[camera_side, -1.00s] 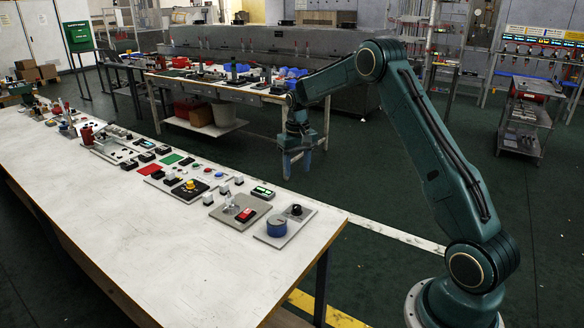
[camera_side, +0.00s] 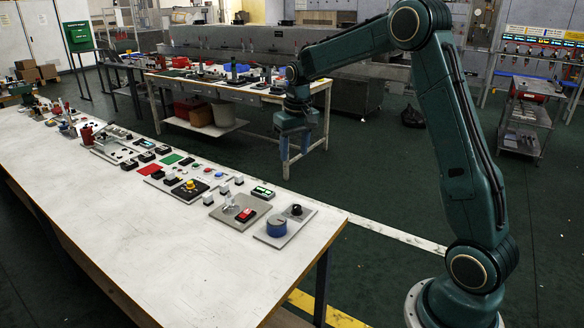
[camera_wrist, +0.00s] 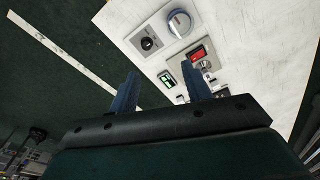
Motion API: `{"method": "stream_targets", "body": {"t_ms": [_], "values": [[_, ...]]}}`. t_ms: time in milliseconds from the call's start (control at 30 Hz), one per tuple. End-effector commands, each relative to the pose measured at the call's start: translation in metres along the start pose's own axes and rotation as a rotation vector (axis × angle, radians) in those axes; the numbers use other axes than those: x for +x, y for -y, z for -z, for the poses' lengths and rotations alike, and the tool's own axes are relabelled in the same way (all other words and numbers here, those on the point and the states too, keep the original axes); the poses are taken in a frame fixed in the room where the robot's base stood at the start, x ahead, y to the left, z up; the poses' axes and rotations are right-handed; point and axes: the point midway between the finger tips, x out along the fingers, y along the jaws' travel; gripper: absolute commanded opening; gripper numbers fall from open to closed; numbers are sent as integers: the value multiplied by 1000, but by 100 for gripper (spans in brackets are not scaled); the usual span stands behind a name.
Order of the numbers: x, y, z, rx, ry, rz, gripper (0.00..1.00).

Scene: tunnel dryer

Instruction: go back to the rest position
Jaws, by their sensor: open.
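My gripper (camera_side: 294,146) hangs pointing down beyond the far edge of the white bench, apart from everything on it. In the wrist view its two blue fingers (camera_wrist: 160,92) are spread with nothing between them. The white bench (camera_side: 150,230) carries a row of control panels along its far side. The nearest panel holds a blue knob (camera_side: 277,225) and a black knob (camera_side: 296,210); the blue knob also shows in the wrist view (camera_wrist: 179,22). Beside it is a panel with a red switch (camera_side: 246,214), also in the wrist view (camera_wrist: 197,54).
A second table (camera_side: 225,92) with blue and red items stands behind my gripper. A grey trolley (camera_side: 523,125) stands at the right. Dark green floor (camera_side: 375,185) is clear between the bench and my base.

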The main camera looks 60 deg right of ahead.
Motion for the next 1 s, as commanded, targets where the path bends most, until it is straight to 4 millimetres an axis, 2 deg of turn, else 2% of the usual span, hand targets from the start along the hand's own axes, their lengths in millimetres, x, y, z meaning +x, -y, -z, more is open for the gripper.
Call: {"method": "stream_targets", "body": {"t_ms": [33,200,500,800,1000], "values": [[-13,6,-9,-14,-16,2,49],[-46,23,-37,-54,-58,8,49],[-91,45,-95,-125,-131,22,49],[-120,58,-159,-195,-204,41,49],[-130,62,-202,-241,-252,56,49]]}}
